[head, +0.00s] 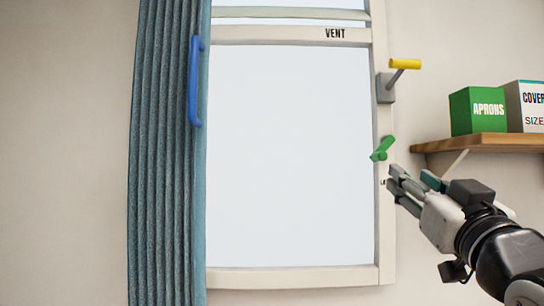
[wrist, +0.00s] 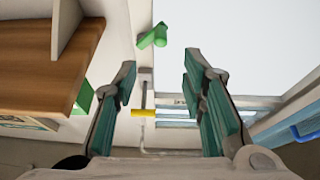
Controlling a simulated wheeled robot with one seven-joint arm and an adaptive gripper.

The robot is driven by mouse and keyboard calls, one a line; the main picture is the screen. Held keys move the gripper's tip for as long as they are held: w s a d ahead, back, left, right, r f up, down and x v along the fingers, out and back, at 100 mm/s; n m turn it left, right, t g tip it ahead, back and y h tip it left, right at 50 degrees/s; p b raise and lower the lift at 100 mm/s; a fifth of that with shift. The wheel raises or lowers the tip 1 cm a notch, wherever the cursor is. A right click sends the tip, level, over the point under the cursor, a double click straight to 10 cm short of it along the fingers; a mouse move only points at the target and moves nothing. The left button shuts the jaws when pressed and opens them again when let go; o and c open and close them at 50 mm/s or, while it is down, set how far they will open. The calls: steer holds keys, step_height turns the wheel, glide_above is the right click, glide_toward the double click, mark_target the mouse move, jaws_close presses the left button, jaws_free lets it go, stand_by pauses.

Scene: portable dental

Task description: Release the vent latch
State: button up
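A white-framed window (head: 377,250) has a rail across its upper part marked "VENT" (head: 335,34). A green handle (head: 381,150) sits on the right frame post; a small, partly hidden label is below it. Higher on the same post, a yellow-gripped lever (head: 405,64) sticks out to the right from a grey block (head: 386,87). My gripper (head: 394,178) is just below and right of the green handle. In the wrist view my gripper (wrist: 158,68) is open and empty, with the green handle (wrist: 152,37) beyond the fingertips and the yellow lever (wrist: 143,113) between the fingers.
A wooden shelf (head: 470,145) on the right wall holds a green "APRONS" box (head: 475,111) and a white box (head: 528,106), above my arm. A blue-grey curtain (head: 160,170) with a blue handle (head: 194,82) hangs at the left. The space before the pane is clear.

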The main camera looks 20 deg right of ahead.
mark_target(384, 157)
steer(key=p+x, duration=0.2)
steer(key=x, duration=1)
steer(key=shift+w+d, duration=0.1)
steer(key=shift+w, duration=0.2)
jaws_close()
